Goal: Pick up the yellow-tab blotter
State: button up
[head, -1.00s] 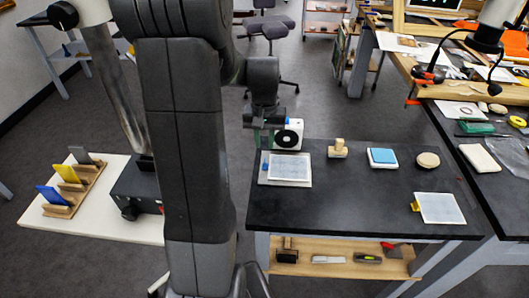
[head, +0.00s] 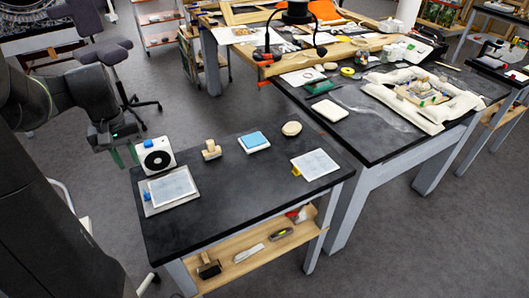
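The yellow-tab blotter (head: 315,164) is a flat pale sheet lying at the right end of the small black table. Its yellow tab (head: 296,172) sticks out at its left edge. A similar pale blotter with a blue tab (head: 172,187) lies on a light board at the table's left end. My gripper (head: 123,157) is by the table's back left corner, left of the white device and far from the yellow-tab blotter. Its two greenish fingers point down with a gap between them, and nothing shows between them.
On the black table (head: 233,205) stand a white device with a dark disc (head: 156,157), a wooden stamp-like block (head: 211,150), a blue-topped pad (head: 254,142) and a round tan disc (head: 291,128). A larger cluttered workbench (head: 372,140) stands behind to the right. A lower shelf (head: 247,262) holds tools.

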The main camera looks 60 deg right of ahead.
aim_at(312, 164)
jog(key=k+l+z, duration=0.1)
jog(key=l+z, duration=1)
jog(key=k+j, duration=0.05)
jog(key=j, duration=0.05)
